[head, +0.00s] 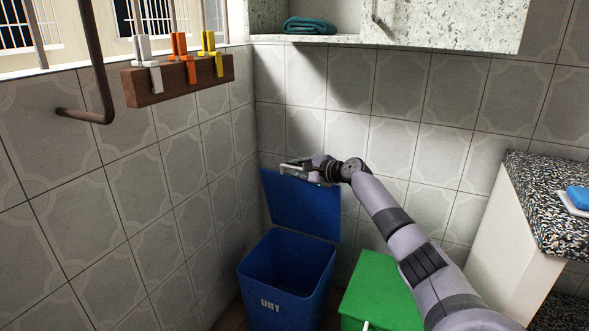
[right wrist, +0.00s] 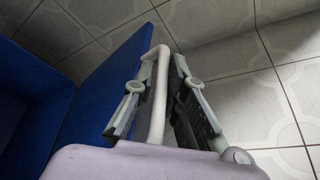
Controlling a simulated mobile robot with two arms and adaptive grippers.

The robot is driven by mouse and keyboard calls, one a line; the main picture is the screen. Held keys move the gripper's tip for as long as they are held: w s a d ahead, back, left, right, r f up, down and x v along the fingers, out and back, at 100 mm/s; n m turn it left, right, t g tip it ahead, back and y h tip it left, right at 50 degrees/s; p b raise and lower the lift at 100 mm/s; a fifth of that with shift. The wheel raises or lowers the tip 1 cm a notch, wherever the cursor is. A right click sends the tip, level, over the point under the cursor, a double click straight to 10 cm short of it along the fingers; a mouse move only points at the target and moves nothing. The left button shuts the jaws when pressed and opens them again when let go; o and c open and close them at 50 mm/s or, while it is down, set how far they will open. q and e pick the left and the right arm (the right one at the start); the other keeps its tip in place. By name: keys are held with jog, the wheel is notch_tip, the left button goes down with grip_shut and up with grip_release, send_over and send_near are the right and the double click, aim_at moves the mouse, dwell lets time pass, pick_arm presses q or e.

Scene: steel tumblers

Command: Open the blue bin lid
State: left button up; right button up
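The blue bin (head: 286,275) stands on the floor in the corner, with white lettering on its front. Its blue lid (head: 300,205) is raised steeply behind the opening, near the back wall, and the bin's inside shows. In the right wrist view the lid (right wrist: 105,85) is a blue panel left of the fingers. My right gripper (head: 290,170) is at the lid's upper edge. In the wrist view its two fingers (right wrist: 163,95) stand apart, with a pale bar, apparently the lid handle (right wrist: 158,95), between them. My left gripper is not in view.
A green bin (head: 380,295) stands close to the right of the blue one, under my right arm. Tiled walls close off the left and back. A speckled counter (head: 550,200) is at the right. A wooden rack (head: 180,80) with coloured hooks hangs on the left wall.

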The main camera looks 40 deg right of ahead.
jog(key=o, duration=0.3)
jog(key=shift+o, duration=0.2)
jog(key=shift+s, duration=0.1)
jog(key=v, duration=1.1)
jog(key=shift+s+r, duration=0.15)
jog(key=shift+s, duration=0.2)
